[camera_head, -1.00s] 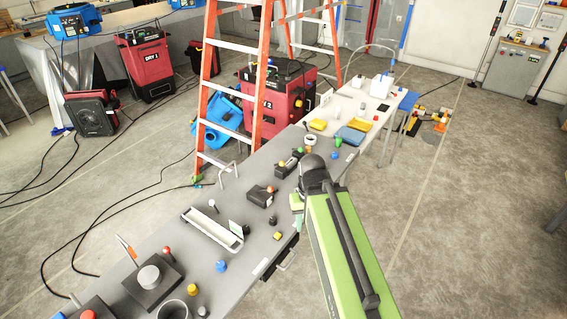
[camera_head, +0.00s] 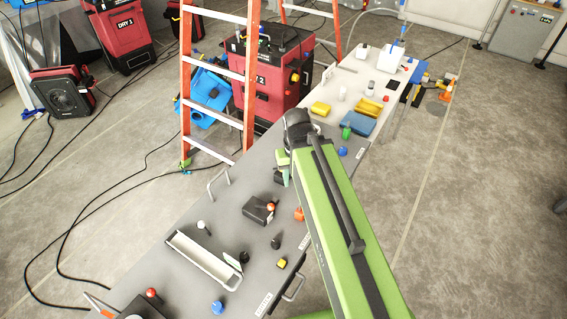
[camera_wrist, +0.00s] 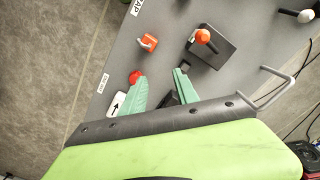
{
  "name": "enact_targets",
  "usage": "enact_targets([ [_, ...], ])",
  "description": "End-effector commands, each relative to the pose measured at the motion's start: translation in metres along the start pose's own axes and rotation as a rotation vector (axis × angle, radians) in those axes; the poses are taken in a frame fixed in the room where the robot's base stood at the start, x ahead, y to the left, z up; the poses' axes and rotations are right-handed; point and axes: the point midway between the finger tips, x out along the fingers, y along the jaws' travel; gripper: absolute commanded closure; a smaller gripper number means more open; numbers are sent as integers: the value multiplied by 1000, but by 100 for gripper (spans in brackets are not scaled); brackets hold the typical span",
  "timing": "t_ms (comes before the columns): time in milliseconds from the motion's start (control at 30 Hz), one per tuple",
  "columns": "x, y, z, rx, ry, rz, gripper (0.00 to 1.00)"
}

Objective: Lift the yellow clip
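Several small yellow things lie on the grey bench in the head view, and I cannot tell for sure which is the clip. A small dark-based yellow piece (camera_head: 282,262) sits near the bench's front edge. A yellow block (camera_head: 320,108) and a yellow piece (camera_head: 368,107) lie farther along. My gripper (camera_wrist: 162,77) is open, with two green fingers apart and nothing seen held between them. A red knob (camera_wrist: 136,76) is by the left fingertip. No yellow thing shows in the wrist view. In the head view my arm hides most of the gripper.
A black box with an orange knob (camera_wrist: 203,36) and an orange piece (camera_wrist: 148,42) stand beyond the fingers. A white tray (camera_head: 190,258), blue knob (camera_head: 217,307) and bench handle (camera_head: 294,287) are nearby. An orange ladder (camera_head: 249,75) stands behind the bench.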

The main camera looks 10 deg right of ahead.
Motion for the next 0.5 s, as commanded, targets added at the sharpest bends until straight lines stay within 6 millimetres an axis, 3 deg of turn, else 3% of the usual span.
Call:
enact_targets([
  [133,-4,0,-5,47,1,0,55],
  [233,-16,-9,-22,235,6,0,55],
  [500,-58,-8,-93,1182,28,-12,55],
])
